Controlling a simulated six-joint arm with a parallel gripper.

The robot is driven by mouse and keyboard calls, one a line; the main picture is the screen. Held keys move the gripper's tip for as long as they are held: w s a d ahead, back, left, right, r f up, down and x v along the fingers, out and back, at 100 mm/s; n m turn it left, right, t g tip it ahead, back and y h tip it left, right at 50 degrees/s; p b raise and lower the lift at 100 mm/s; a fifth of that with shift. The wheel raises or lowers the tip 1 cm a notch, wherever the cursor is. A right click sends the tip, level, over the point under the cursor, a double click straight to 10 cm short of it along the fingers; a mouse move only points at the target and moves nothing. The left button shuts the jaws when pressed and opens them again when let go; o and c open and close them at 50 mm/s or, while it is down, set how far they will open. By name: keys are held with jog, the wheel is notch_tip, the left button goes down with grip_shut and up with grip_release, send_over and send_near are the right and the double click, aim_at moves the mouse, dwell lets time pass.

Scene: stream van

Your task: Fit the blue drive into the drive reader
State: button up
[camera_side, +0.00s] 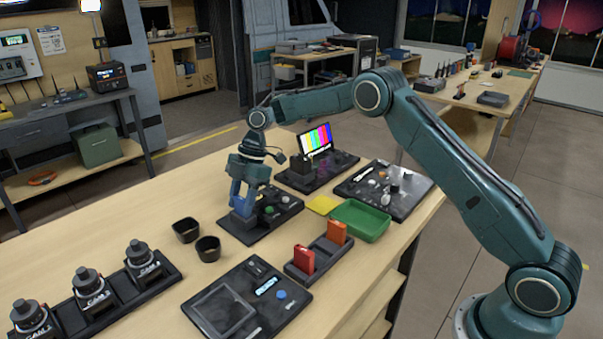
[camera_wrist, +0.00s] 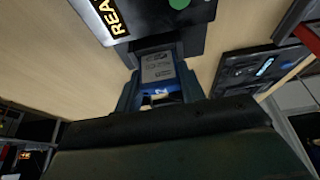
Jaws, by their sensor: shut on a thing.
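The blue drive (camera_wrist: 158,68), with a grey label on its face, is between my gripper's two fingers (camera_wrist: 160,92) in the wrist view. My gripper (camera_side: 243,196) is shut on the drive and points down over the drive reader (camera_side: 262,222) in the side view. The reader is a dark unit with a green button on top, and part of its lettering shows in the wrist view (camera_wrist: 150,18). The drive's far end meets the reader's dark slot block. I cannot tell how deep it sits, as that end is hidden.
A rack (camera_side: 322,258) holding a red drive (camera_side: 304,257) and an orange drive (camera_side: 336,232) stands at the front right. Two dark cups (camera_side: 208,249) are left of the reader. A green tray (camera_side: 360,220) and a colour-bar monitor (camera_side: 316,140) are to the right and behind.

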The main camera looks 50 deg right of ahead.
jog(key=shift+f, duration=0.4)
jog(key=o, duration=1.2)
jog(key=shift+f, duration=0.1)
jog(key=shift+c, duration=0.2)
jog(key=v, duration=0.7)
jog(key=shift+r, duration=0.35)
jog(key=shift+d, duration=0.15)
